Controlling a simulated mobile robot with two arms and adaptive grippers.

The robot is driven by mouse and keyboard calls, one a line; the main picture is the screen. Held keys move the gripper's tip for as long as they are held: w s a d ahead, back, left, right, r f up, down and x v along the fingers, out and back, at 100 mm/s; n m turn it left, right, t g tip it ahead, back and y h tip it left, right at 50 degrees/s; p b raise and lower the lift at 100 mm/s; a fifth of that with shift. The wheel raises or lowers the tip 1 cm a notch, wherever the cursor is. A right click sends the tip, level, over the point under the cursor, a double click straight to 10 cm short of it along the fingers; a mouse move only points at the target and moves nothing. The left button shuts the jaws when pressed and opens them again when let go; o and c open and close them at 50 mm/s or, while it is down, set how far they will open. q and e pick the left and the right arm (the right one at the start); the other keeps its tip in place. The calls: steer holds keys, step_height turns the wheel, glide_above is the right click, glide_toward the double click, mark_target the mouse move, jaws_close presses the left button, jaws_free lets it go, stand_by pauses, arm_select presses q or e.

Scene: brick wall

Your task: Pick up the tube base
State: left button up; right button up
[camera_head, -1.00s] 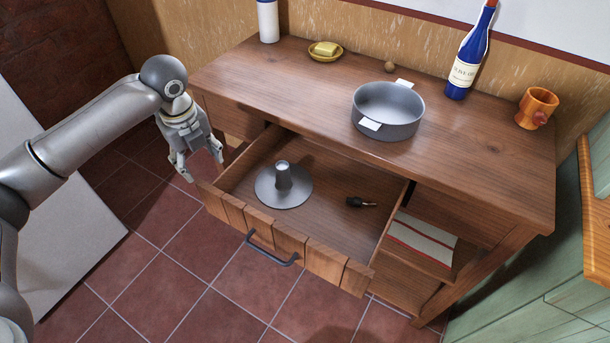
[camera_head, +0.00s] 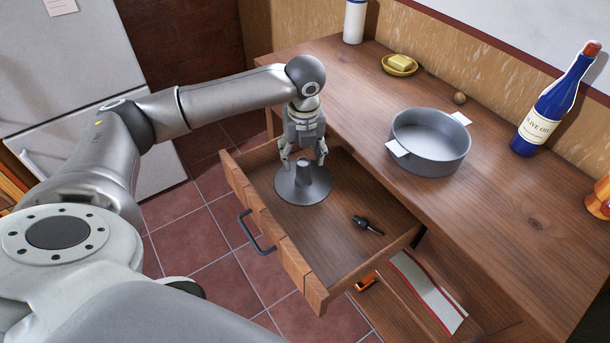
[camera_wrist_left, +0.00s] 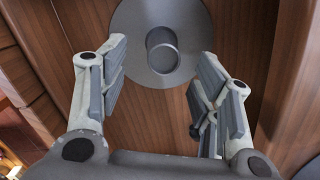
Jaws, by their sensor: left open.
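The tube base (camera_head: 303,189) is a grey metal disc with a short upright tube in its middle. It stands in the open drawer (camera_head: 320,240), towards the drawer's far left part in the head view. My left gripper (camera_head: 303,164) is open and points down, just above and behind the tube. In the left wrist view the tube base (camera_wrist_left: 145,70) lies ahead of the spread fingers (camera_wrist_left: 158,85), with its tube roughly between their lines. The fingers do not appear closed on it. My right gripper is not in view.
A small dark object (camera_head: 366,224) lies in the drawer. On the counter (camera_head: 350,110) stand a grey pot (camera_head: 425,150), a blue bottle (camera_head: 545,110), a yellow dish (camera_head: 399,70) and a white bottle (camera_head: 354,22). A striped cloth (camera_head: 430,290) lies on the shelf below.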

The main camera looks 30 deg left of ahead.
mark_target(303, 162)
arm_select(q)
steer(key=shift+w+d+f, duration=0.1)
steer(key=shift+d+f, duration=0.05)
steer(key=shift+f, duration=0.15)
steer(key=f, duration=0.4)
steer(key=shift+w+a+f, duration=0.15)
steer(key=shift+w+a, duration=0.1)
steer(key=shift+a, duration=0.05)
steer(key=shift+f, duration=0.25)
steer(key=shift+c, duration=0.2)
steer(key=c, duration=1)
steer(key=shift+c, duration=0.5)
steer(key=shift+r, duration=0.1)
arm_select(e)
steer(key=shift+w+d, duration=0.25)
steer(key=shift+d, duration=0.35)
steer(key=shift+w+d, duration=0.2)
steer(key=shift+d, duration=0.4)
